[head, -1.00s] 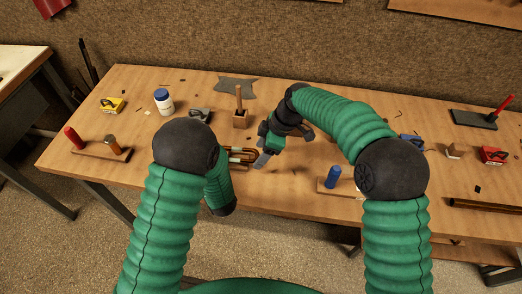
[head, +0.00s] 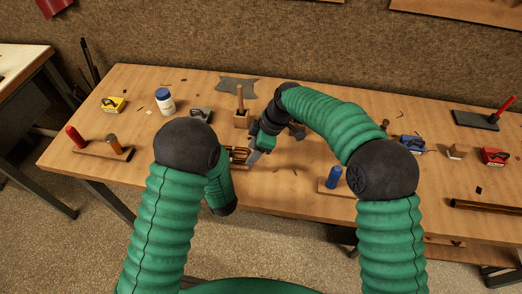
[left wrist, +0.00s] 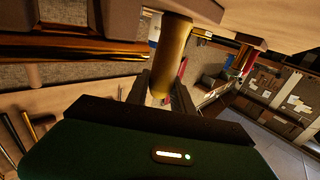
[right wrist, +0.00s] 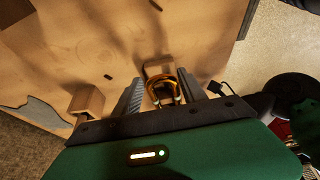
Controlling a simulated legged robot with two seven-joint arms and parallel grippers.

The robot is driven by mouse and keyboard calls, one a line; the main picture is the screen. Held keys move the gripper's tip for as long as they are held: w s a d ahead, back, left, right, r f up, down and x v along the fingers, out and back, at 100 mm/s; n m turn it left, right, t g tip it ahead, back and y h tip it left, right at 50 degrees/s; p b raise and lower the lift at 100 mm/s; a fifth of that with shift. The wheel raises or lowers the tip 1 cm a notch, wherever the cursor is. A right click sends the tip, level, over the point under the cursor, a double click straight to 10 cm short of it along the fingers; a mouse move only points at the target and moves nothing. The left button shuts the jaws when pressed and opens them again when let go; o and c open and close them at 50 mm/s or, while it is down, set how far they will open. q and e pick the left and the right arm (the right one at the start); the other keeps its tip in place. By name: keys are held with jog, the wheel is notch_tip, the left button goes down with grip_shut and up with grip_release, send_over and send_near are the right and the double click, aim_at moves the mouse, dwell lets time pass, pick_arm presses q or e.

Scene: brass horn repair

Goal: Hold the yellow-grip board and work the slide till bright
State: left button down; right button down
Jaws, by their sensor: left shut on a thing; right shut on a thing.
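My left gripper (left wrist: 160,92) is shut on the yellow grip (left wrist: 172,55) in the left wrist view, with a finger on either side. The grip stands out from a wooden board, only partly in view. In the head view my left arm hides this gripper and grip. The brass slide (head: 238,153) shows as bent tubes beside my left arm. My right gripper (head: 258,152) is at its right end. In the right wrist view my right gripper (right wrist: 168,98) has its fingers around a curved brass bow (right wrist: 164,82) of the slide.
A board with red (head: 75,137) and orange (head: 114,144) grips lies at the left, a blue grip (head: 333,177) at front right. The right middle is fairly clear.

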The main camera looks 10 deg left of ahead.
jog(key=shift+a+r, duration=0.1)
jog(key=shift+a, duration=0.2)
jog(key=c, duration=0.8)
grip_release()
jog(key=v, duration=1.1)
jog(key=shift+d+r, duration=0.25)
jog(key=shift+r, duration=0.1)
